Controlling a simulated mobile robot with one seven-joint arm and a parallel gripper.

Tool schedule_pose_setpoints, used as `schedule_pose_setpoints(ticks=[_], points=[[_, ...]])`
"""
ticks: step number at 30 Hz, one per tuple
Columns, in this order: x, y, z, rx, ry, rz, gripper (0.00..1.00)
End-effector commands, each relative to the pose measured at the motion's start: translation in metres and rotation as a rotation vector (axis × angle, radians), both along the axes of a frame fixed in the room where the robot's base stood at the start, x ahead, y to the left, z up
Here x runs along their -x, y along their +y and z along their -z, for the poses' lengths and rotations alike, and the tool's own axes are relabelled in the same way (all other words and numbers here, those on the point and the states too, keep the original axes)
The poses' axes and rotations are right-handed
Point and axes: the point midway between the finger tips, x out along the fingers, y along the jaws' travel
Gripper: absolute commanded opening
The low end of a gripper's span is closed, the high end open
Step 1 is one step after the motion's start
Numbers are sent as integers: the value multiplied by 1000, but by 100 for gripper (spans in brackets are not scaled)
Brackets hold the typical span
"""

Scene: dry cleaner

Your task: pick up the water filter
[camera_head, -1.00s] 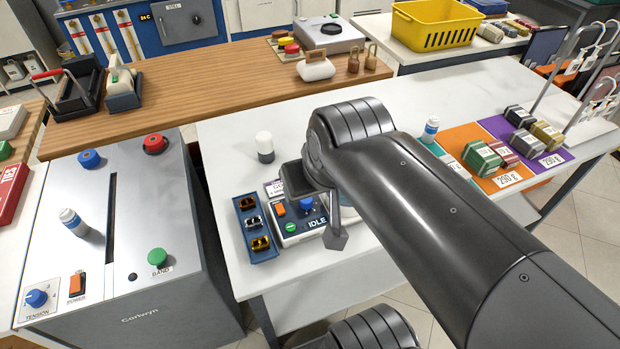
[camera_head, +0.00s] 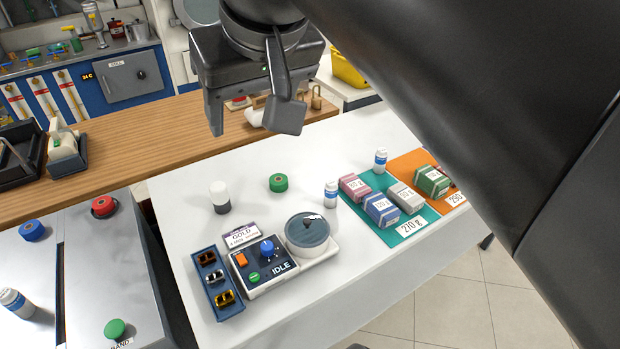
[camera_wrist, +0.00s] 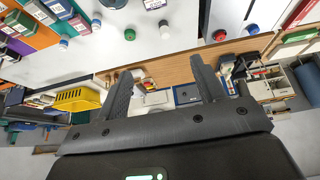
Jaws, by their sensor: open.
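Which item is the water filter is not certain. One candidate is the small cylinder with a white top and dark grey base (camera_head: 219,197), upright on the white table; it also shows in the wrist view (camera_wrist: 164,29). Others are the white-and-blue bottles: one near the round dish (camera_head: 331,194), one behind the teal mat (camera_head: 380,160), and one on the grey machine (camera_head: 15,303). My gripper (camera_head: 250,122) is open and empty, raised high above the wooden counter and table. In the wrist view its two fingers (camera_wrist: 160,72) stand apart with nothing between them.
The control box marked IDLE (camera_head: 264,264) and a blue tray (camera_head: 216,287) of small clips sit in front. Labelled boxes stand on a teal mat (camera_head: 420,222). A yellow basket (camera_wrist: 78,99) is farther off.

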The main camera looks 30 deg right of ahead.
Motion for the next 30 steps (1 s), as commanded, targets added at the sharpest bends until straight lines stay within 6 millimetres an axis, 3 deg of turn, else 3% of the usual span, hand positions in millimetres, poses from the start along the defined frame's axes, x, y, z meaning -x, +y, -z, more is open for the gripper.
schedule_pose_setpoints(ticks=[4, 13, 17, 20, 23, 27, 30], points=[[-1, 0, -37, 0, -2, 0, 63], [-51, 3, -16, -440, 23, 311, 63], [-81, -7, -13, -704, 32, 515, 63], [-108, -25, -13, -962, 40, 712, 63], [-135, -55, -18, -1243, 42, 922, 63], [-163, -114, -26, -1652, 37, 1199, 63], [-172, -159, -30, -1914, 33, 1349, 63]])
